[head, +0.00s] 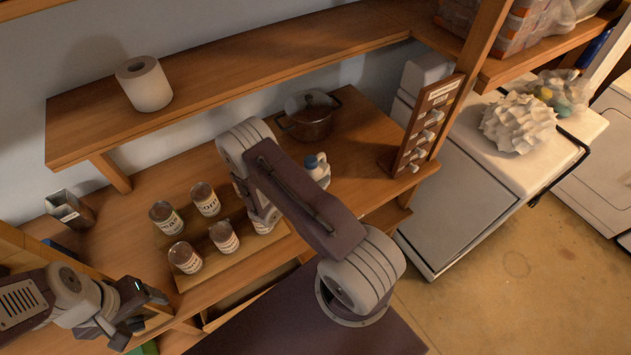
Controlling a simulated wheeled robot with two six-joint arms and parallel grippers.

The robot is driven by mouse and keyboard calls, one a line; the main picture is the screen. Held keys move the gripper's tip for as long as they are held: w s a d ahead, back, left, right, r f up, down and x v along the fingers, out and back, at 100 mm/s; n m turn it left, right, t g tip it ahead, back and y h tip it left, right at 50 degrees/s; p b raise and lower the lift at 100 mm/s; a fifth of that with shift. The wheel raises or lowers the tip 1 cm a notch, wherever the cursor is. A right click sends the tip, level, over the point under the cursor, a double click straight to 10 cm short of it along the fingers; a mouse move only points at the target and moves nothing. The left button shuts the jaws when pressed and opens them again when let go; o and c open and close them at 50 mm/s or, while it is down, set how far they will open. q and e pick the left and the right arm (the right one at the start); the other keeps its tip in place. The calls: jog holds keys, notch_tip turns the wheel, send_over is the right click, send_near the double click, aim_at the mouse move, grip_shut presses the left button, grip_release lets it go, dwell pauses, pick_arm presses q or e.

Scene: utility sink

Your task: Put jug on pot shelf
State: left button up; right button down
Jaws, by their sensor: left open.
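A white jug (315,164) with a blue cap stands on the wooden shelf board, right of my right arm, which hides part of it. A lidded metal pot (309,122) stands behind it on the same wooden shelf (362,122). My left gripper (138,318) is at the lower left, open and empty, well away from the jug and in front of the cans. My right arm reaches up across the middle and bends down between the cans and the jug; its gripper is hidden behind the arm.
Several labelled cans (186,257) stand on a wooden board left of my right arm. A paper roll (144,83) sits on the upper shelf (230,77). A panel of hooks (427,124) closes the right end. A metal tin (70,211) stands far left.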

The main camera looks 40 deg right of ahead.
notch_tip(320, 180, down, 3)
jog(key=shift+w+f+p, duration=0.1)
jog(key=shift+p, duration=0.6)
jog(key=shift+f, duration=0.3)
jog(key=shift+f, duration=0.2)
jog(key=c, duration=0.6)
grip_release()
